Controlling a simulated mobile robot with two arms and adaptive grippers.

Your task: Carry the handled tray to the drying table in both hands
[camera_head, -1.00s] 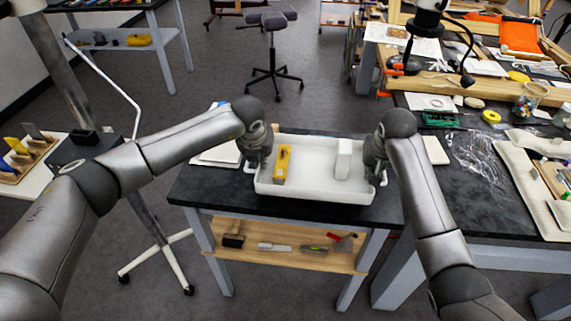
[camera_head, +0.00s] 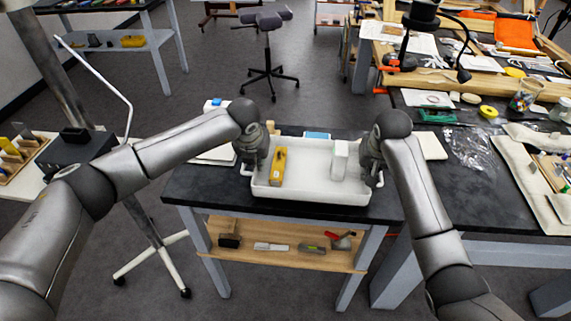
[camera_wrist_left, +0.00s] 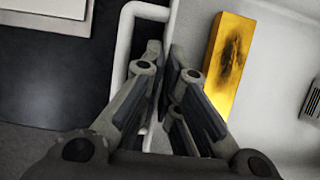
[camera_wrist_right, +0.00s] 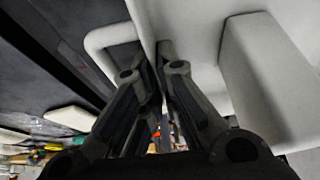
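The white handled tray (camera_head: 308,197) is over the front of the dark-topped table (camera_head: 190,188) in the head view; I cannot tell whether it touches the tabletop. It holds a yellow block (camera_head: 278,167) at left and a white block (camera_head: 339,160) at right. My left gripper (camera_head: 249,166) is at the tray's left end, with its fingers (camera_wrist_left: 166,55) nearly together on the tray's edge inside the handle loop (camera_wrist_left: 122,60). My right gripper (camera_head: 372,172) is likewise at the right end, with its fingers (camera_wrist_right: 160,62) closed in beside the right handle (camera_wrist_right: 98,42). Which table is the drying table is unclear.
A blue-topped item (camera_head: 318,135) lies behind the tray. The wooden lower shelf (camera_head: 285,259) holds tools. A cluttered workbench (camera_head: 478,190) adjoins at right. A stool (camera_head: 268,70) stands beyond, and a lamp stand (camera_head: 160,240) stands at left. Open floor (camera_head: 215,75) shows behind.

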